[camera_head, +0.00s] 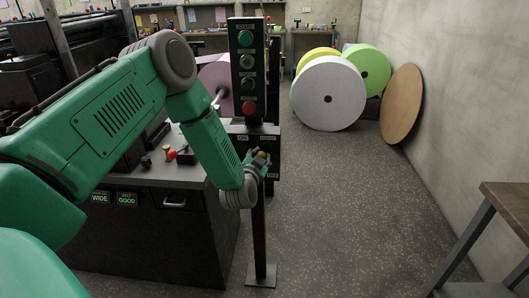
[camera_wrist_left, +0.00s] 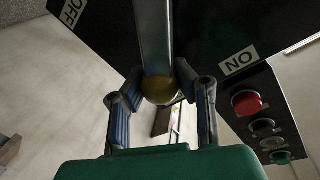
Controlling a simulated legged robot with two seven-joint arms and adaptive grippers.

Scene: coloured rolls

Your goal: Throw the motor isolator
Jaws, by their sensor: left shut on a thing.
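The motor isolator is a dark box (camera_head: 240,129) on a black post, below a panel of buttons. It also shows in the left wrist view (camera_wrist_left: 205,35), with an ON label (camera_wrist_left: 240,60) at right and an OFF label (camera_wrist_left: 72,12) at upper left. A grey metal lever (camera_wrist_left: 152,38) ends in a brass-coloured knob (camera_wrist_left: 159,90). My left gripper (camera_head: 262,157) is at the knob, in front of the box. In the left wrist view its fingers (camera_wrist_left: 160,97) are closed around the knob from both sides. My right gripper is not in view.
The button panel (camera_head: 246,70) rises above the isolator, with a red button (camera_head: 249,107) at its bottom. A dark cabinet (camera_head: 165,235) stands at left. Large paper rolls (camera_head: 328,93) and a round wooden disc (camera_head: 401,103) stand behind at right. Floor right of the post is clear.

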